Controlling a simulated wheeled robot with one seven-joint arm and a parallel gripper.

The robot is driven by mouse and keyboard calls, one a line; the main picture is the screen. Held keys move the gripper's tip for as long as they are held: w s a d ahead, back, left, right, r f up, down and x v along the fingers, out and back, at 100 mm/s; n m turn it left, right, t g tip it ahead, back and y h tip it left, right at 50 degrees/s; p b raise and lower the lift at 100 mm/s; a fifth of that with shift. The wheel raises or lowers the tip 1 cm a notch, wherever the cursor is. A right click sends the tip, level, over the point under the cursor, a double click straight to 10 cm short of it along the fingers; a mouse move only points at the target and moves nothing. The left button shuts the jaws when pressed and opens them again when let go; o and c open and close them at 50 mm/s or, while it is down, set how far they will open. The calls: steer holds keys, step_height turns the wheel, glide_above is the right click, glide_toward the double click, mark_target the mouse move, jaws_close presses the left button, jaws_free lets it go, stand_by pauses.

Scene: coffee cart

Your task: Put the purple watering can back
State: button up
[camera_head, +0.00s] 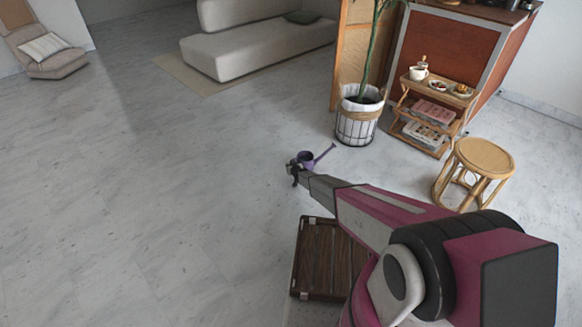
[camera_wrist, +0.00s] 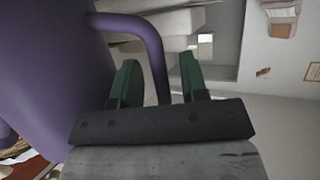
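The purple watering can (camera_head: 309,161) is at the end of my outstretched arm, with its spout pointing up and to the right. In the wrist view the can's body (camera_wrist: 50,70) fills the left side. Its curved handle passes down between the two green fingers of my gripper (camera_wrist: 160,78).
A potted plant in a white wire basket (camera_head: 357,120) stands behind the can. To its right are a wooden shelf cart (camera_head: 408,101) with cups and a rattan stool (camera_head: 484,157). A dark wooden crate (camera_head: 318,262) lies below my arm. The floor at left is clear.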

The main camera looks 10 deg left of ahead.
steer(key=shift+r, duration=0.2)
steer(key=v, duration=1.2)
steer(key=s+d+r+m+g+h, duration=0.25)
steer(key=s+d+r, duration=0.35)
steer(key=d+r, duration=0.55)
steer(key=s+d+r+m+g+h, duration=0.2)
steer(key=s+d+r+h, duration=0.25)
steer(key=d+r, duration=0.7)
steer(key=s+d+r+g, duration=0.3)
steer(key=s+r, duration=0.7)
steer(key=s, duration=0.4)
steer(key=s+d+r+m+g, duration=0.1)
steer(key=s+d+r+g, duration=0.3)
steer(key=s+r, duration=0.7)
steer(key=s+d, duration=0.2)
steer(key=s, duration=0.1)
steer(key=shift+r, duration=0.2)
